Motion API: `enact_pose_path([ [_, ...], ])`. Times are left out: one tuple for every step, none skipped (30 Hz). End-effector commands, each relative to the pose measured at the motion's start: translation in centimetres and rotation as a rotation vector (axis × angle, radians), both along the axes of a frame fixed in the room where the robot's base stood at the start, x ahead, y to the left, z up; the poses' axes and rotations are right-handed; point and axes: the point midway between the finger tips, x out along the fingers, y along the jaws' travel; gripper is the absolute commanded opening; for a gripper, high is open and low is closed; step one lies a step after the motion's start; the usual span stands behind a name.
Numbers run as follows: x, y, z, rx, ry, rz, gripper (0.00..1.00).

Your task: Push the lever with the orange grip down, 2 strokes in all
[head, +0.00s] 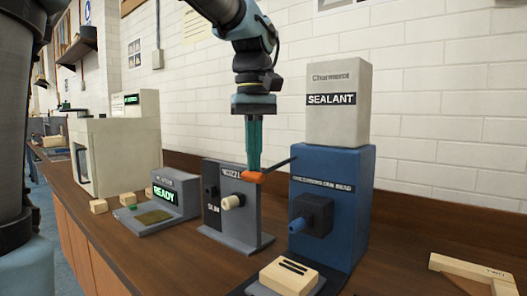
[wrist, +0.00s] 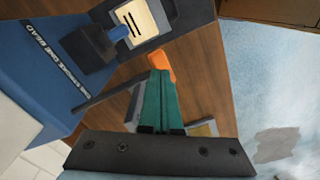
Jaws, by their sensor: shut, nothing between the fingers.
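The lever's orange grip (head: 253,177) sticks out to the left of the blue sealant dispenser (head: 338,200) on a dark rod. My gripper (head: 254,168) points down with its teal fingers shut, and its tips are right at the orange grip from above. In the wrist view, the orange grip (wrist: 161,66) shows just beyond the fingertips of my gripper (wrist: 159,76), and the rod runs left to the blue dispenser (wrist: 60,60). Whether the tips touch the grip I cannot tell. The rod slopes down from the dispenser to the grip.
A grey nozzle unit (head: 236,205) with a pale knob stands behind and below the lever. A wooden block with slots (head: 288,276) sits in front of the dispenser. A READY display unit (head: 160,195) and small blocks lie left. A wooden frame (head: 470,268) lies right.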

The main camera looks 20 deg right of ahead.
Motion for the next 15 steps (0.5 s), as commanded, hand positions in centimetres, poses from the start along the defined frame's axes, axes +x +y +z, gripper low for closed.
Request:
enact_pose_path([
  [0.0,0.0,0.1,0.0,0.0,0.0,0.0],
  [0.0,0.0,0.2,0.0,0.0,0.0,0.0],
  [0.0,0.0,0.4,0.0,0.0,0.0,0.0],
  [0.0,0.0,0.6,0.0,0.0,0.0,0.0],
  [0.0,0.0,0.9,0.0,0.0,0.0,0.0],
  [0.0,0.0,1.2,0.0,0.0,0.0,0.0],
  [0.0,0.0,1.4,0.0,0.0,0.0,0.0],
  [0.0,0.0,1.7,0.0,0.0,0.0,0.0],
  [0.0,0.0,2.0,0.0,0.0,0.0,0.0],
  [0.0,0.0,2.3,0.0,0.0,0.0,0.0],
  [0.0,0.0,2.5,0.0,0.0,-0.001,0.0],
  [0.0,0.0,2.8,0.0,0.0,-0.001,0.0],
  [0.0,0.0,3.0,0.0,0.0,-0.001,0.0],
  [0.0,0.0,3.3,0.0,0.0,-0.001,0.0],
  [0.0,0.0,3.6,0.0,0.0,-0.001,0.0],
])
